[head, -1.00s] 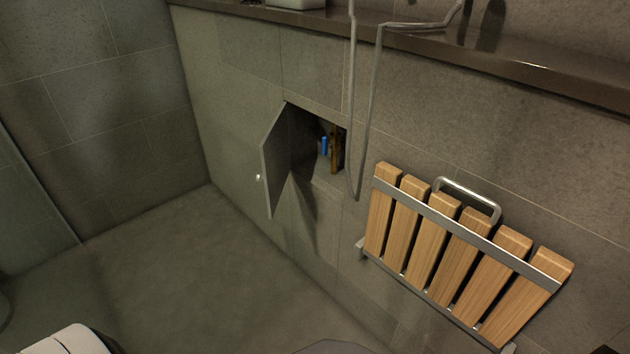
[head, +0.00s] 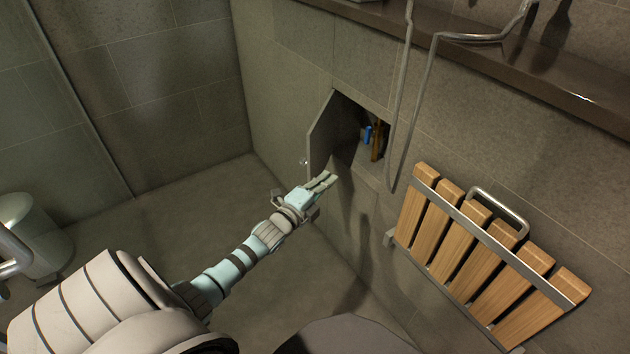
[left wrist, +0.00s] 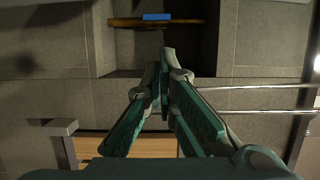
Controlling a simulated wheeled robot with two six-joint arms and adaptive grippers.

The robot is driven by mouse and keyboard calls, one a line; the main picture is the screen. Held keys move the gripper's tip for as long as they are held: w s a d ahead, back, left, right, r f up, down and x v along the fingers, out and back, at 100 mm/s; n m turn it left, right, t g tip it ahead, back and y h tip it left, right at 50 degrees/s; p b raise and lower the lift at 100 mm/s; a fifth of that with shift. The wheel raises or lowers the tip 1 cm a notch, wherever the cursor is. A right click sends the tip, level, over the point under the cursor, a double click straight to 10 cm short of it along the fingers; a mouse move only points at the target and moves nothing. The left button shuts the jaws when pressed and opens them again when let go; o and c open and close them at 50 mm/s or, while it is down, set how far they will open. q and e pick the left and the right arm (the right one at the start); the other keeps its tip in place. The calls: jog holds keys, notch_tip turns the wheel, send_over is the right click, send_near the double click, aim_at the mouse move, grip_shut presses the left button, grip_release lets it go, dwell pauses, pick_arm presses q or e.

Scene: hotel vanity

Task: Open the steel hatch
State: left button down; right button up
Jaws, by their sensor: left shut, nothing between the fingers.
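The steel hatch (head: 321,133) is a small grey door in the tiled wall, hinged on its left side and swung well out from the opening. A small round knob (head: 304,162) sits near its free edge. The recess (head: 348,128) behind it is visible, with a blue item (head: 367,134) and a brown wooden piece (head: 377,142) inside. My left gripper (head: 328,180) is shut and empty, just in front of the opening's lower part, beside the door's lower edge. In the left wrist view its fingers (left wrist: 165,60) point toward the recess. My right gripper is not in view.
A wooden slatted folding seat (head: 480,255) with a metal frame is on the wall to the right. A shower hose (head: 398,110) hangs close to the recess's right edge. A dark ledge (head: 500,75) runs above.

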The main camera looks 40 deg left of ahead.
pick_arm(q)
jog(key=shift+a+b, duration=0.4)
jog(key=shift+a, duration=1.55)
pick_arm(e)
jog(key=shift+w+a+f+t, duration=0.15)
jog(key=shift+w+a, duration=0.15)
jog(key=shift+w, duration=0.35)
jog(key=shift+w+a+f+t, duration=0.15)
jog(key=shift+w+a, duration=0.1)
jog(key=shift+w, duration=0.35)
pick_arm(q)
jog(key=shift+s+a, duration=0.1)
